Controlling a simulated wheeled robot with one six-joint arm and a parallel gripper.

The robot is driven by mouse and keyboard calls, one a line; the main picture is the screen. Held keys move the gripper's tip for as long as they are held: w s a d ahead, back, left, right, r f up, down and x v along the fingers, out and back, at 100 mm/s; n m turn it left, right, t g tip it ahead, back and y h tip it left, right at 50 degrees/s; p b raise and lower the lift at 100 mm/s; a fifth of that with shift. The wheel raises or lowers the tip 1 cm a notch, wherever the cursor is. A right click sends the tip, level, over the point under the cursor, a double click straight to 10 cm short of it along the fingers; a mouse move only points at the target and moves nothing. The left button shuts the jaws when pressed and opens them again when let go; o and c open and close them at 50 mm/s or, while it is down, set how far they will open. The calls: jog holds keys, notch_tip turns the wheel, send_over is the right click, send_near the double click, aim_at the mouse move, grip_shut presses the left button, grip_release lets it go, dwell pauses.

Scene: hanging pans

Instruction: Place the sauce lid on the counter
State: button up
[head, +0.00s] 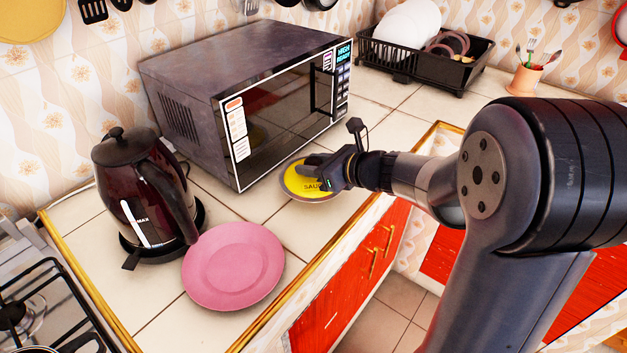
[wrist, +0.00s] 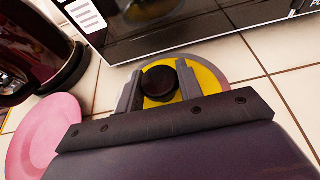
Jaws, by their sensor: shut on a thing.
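The sauce lid (head: 300,181) is a yellow disc with a pale rim and the letters "SAUC" on it. It is at the counter (head: 313,235) in front of the microwave. My gripper (head: 318,171) is shut on the lid's dark round knob. In the wrist view, the knob sits between the two fingers of my gripper (wrist: 160,88), with the yellow lid (wrist: 211,75) around and below it. The lid looks close to the tiles, but I cannot tell whether it touches them. My gripper hides part of the lid.
A microwave (head: 250,90) stands right behind the lid. A pink plate (head: 233,265) and a dark kettle (head: 143,195) are to the left. A dish rack (head: 425,60) and utensil cup (head: 525,78) are at the back right. The counter's front edge runs close by.

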jog(key=shift+f+b, duration=0.35)
jog(key=shift+f, duration=1.35)
jog(key=shift+f, duration=0.15)
jog(key=o, duration=1.2)
jog(key=shift+r, duration=0.2)
jog(key=p+v, duration=0.1)
jog(key=v, duration=1.1)
